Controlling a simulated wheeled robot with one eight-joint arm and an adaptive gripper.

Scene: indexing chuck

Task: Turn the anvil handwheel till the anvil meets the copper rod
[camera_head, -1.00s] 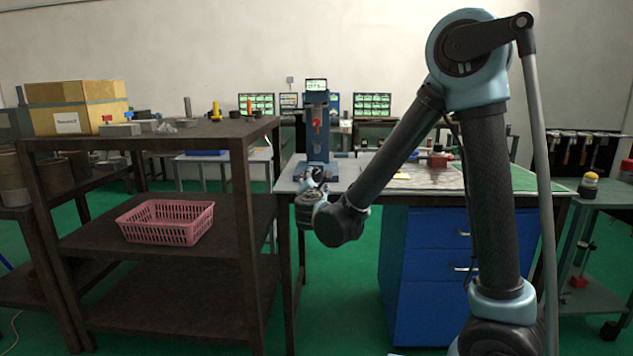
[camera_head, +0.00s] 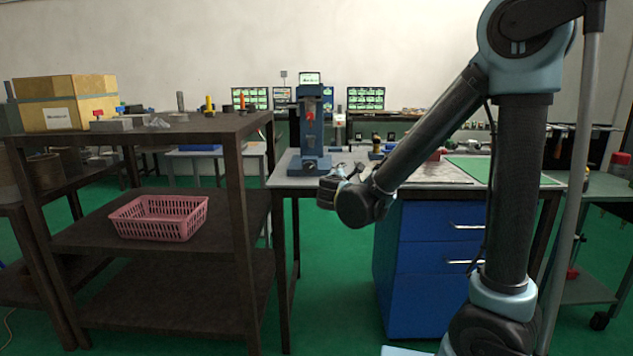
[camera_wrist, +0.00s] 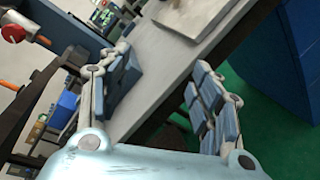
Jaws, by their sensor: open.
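A tall blue machine (camera_head: 309,130) stands upright on the grey table, with a display on top. A red part (camera_head: 310,115) shows midway up its column; I cannot make out the anvil or the copper rod. A dark round knob (camera_head: 310,168) is low on its front; I cannot tell if it is the anvil handwheel. My gripper (camera_head: 335,178) is in front of the table, to the right of and below the machine. In the wrist view my gripper (camera_wrist: 165,88) is open and empty, its padded fingers apart. A red round knob (camera_wrist: 14,29) shows there at upper left.
A dark shelf rack (camera_head: 228,230) with a pink basket (camera_head: 158,216) stands at left. The grey table (camera_head: 285,181) adjoins a blue drawer cabinet (camera_head: 425,270) at right. The green floor between rack and table is open.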

